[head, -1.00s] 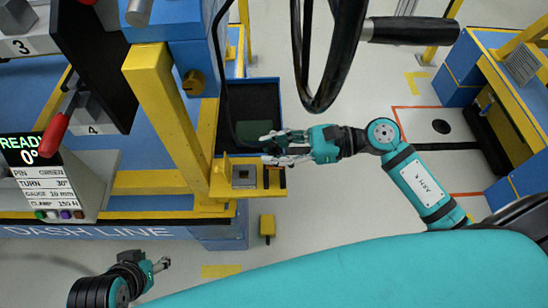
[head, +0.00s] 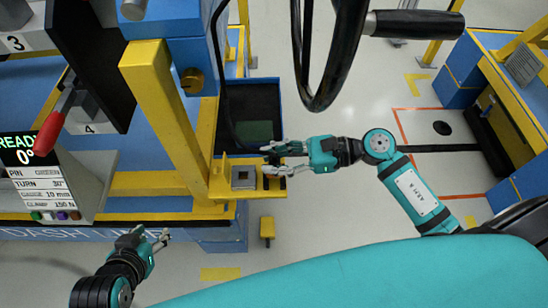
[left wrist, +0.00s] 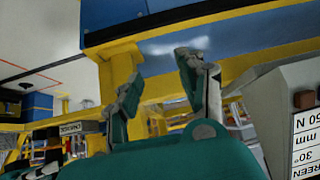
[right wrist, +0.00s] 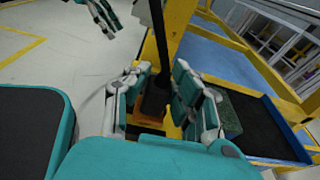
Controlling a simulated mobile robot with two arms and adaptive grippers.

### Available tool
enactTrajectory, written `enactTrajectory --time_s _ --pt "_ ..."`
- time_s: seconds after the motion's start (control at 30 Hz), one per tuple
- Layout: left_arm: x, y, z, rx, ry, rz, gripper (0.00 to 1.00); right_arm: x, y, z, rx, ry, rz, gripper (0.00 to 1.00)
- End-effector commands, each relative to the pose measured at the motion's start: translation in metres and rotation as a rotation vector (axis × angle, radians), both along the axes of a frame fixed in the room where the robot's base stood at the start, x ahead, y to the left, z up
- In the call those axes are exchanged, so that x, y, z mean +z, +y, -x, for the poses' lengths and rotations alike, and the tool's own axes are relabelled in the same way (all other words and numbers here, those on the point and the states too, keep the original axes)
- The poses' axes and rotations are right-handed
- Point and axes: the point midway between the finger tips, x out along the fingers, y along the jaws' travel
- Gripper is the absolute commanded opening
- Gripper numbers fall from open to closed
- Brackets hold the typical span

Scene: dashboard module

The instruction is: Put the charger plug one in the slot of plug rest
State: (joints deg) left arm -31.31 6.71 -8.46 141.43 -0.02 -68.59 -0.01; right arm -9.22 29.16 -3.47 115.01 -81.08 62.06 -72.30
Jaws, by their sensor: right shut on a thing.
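My right gripper (head: 268,160) is shut on a black charger plug (right wrist: 156,98), with a black cable running from it. In the head view the fingers hide most of the plug. The plug rest, a yellow bracket (head: 222,188) with a grey square block (head: 243,178), sticks out from the bench. The right fingertips are over its right end, by a dark slot-like part (head: 274,183). I cannot tell whether the plug touches the rest. My left gripper (head: 165,238) is open and empty in front of the bench edge; its spread fingers show in the left wrist view (left wrist: 160,80).
A dark blue-rimmed bin (head: 279,100) is behind the right gripper. A yellow post (head: 155,110) rises left of the rest. A black wheel (head: 296,60) with a handle hangs above. A grey readout box (head: 85,185) stands at left. Floor right of the bench is open.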

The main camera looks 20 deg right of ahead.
Motion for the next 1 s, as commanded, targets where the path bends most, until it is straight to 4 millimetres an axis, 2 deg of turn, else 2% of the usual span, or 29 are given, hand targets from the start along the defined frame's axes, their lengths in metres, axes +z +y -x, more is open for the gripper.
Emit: enactTrajectory --time_s 1.0 --pt "0.018 -0.009 -0.028 -0.010 -0.157 0.034 0.40 -0.005 0.000 0.000 0.000 -0.001 -0.001 0.00"
